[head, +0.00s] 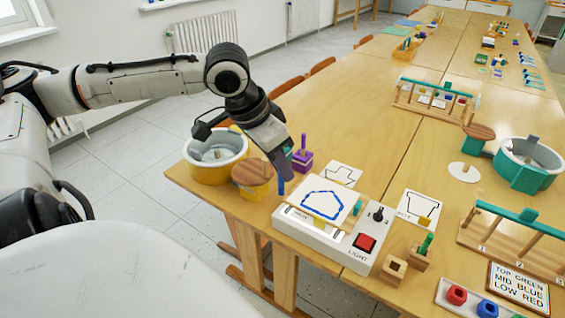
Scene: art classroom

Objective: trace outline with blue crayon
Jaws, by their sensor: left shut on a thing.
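A white light box (296,222) stands near the table's front-left edge, with a white sheet (322,204) on top. A thick blue many-sided outline (318,212) shows on the sheet; I cannot tell whether the line is unbroken. My left gripper (283,175) is shut on the blue crayon (281,187), which points down upright. Crayon and gripper are left of the sheet, beside the light box's back-left corner. I cannot tell whether the crayon tip touches anything. My right gripper is not in view.
A yellow tub (208,171) and a round wooden-topped block (253,191) stand left of the crayon. A purple block with a peg (302,160) is behind it. The light box carries a red button (364,243) and a black knob (378,213). A POT card (419,206) lies to the right.

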